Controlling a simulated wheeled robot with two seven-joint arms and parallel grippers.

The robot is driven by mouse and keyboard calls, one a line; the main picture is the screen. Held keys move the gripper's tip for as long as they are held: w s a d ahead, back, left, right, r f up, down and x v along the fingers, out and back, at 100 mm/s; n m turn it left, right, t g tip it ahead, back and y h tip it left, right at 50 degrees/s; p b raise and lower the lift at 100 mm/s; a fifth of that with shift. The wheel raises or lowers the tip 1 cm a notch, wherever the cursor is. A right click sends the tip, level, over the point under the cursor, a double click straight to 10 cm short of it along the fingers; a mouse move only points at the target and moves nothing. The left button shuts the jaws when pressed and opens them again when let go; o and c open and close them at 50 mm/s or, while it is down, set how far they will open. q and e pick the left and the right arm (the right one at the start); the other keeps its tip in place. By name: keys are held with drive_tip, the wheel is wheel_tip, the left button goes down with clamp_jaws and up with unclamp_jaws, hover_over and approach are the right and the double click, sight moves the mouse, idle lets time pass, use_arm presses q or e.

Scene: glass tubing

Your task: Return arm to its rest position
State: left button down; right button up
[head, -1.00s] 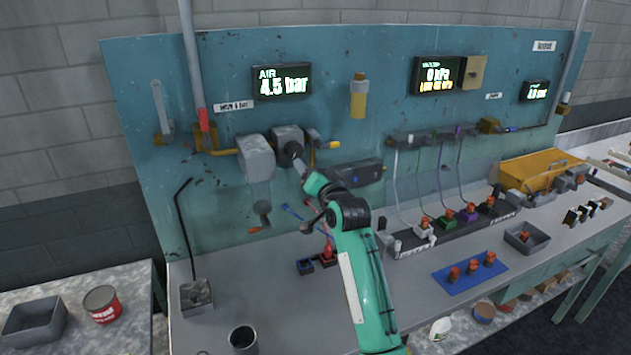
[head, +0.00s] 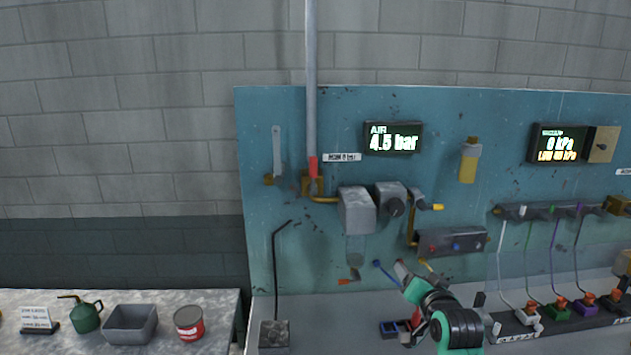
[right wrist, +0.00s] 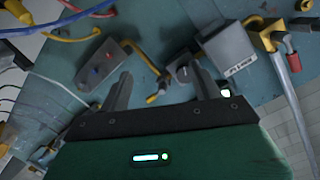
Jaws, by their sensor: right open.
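My right arm (head: 455,328), green and black, rises from the bottom edge of the head view. Its gripper (head: 402,272) is in front of the lower part of the teal panel, below the grey regulator with a round dark knob (head: 394,207). In the right wrist view the right gripper (right wrist: 163,92) has its two dark fingers spread apart with nothing between them. The panel's fittings show beyond the fingers. My left gripper is in neither view.
The teal panel (head: 270,130) carries an air display (head: 393,138), a grey box (head: 356,211) and a switch box (head: 450,242). Connectors with thin tubes (head: 530,312) stand at right. A side table at left holds a grey bin (head: 130,323), red can (head: 189,323) and green oil can (head: 86,317).

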drive_tip(key=s+a+f+n+g, duration=0.2)
drive_tip(key=s+f+n+g, duration=0.3)
drive_tip(key=s+f, duration=1.35)
drive_tip(key=s+f+n+g, duration=0.15)
drive_tip(key=s+g, duration=0.25)
drive_tip(key=s, duration=0.8)
drive_tip(key=s+f+n+g, duration=0.1)
drive_tip(key=s+f+g, duration=0.2)
drive_tip(key=s, duration=0.9)
wheel_tip(320, 180, down, 29)
drive_tip(key=g, duration=0.1)
drive_tip(key=s+d+f+g, duration=0.1)
drive_tip(key=s+d+f, duration=0.1)
drive_tip(key=s+f, duration=1.8)
drive_tip(key=shift+d+f+g+h, duration=0.35)
drive_tip(key=shift+f+g+h, duration=0.05)
drive_tip(key=shift+f, duration=0.45)
drive_tip(key=shift+n, duration=0.25)
drive_tip(key=shift+c, duration=0.5)
